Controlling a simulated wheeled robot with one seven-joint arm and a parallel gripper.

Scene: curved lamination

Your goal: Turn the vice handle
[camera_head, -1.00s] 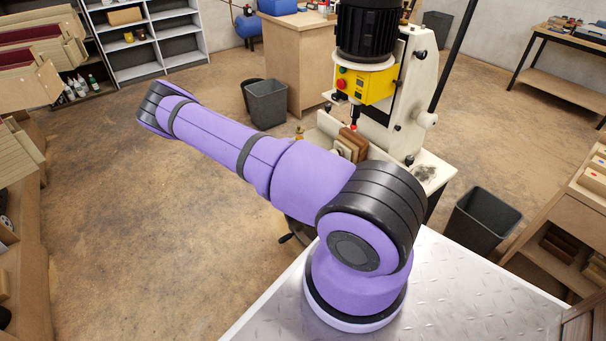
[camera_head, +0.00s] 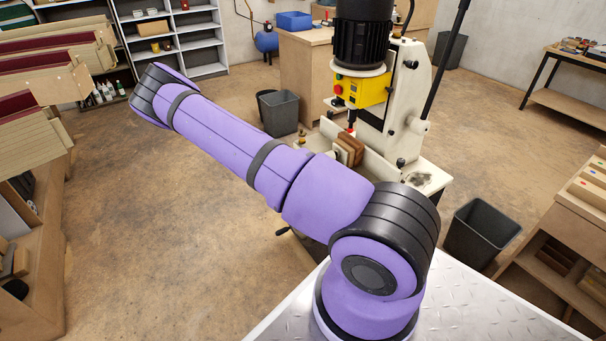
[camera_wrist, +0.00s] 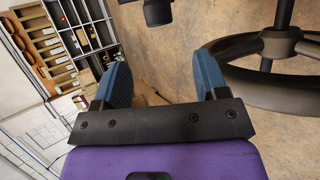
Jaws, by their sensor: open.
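My gripper (camera_wrist: 161,72) shows in the wrist view with its two blue fingers wide apart and nothing between them. A dark spoked handwheel (camera_wrist: 267,45) is close by at the right of that view, beside and partly behind the right finger. I cannot tell for sure whether it is the vice handle. A black rounded part (camera_wrist: 157,12) is at the top edge, ahead of the fingers. In the head view, a cream machine (camera_head: 405,95) holds brown wooden blocks (camera_head: 350,149) between pale plates. A small dark lever end (camera_head: 283,231) shows below my purple arm, which hides the gripper and the machine's lower front.
Brown floor (camera_head: 170,255) is open left of my arm. Wooden racks (camera_head: 40,290) line the left edge, and a wooden shelf unit (camera_head: 570,225) stands at the right.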

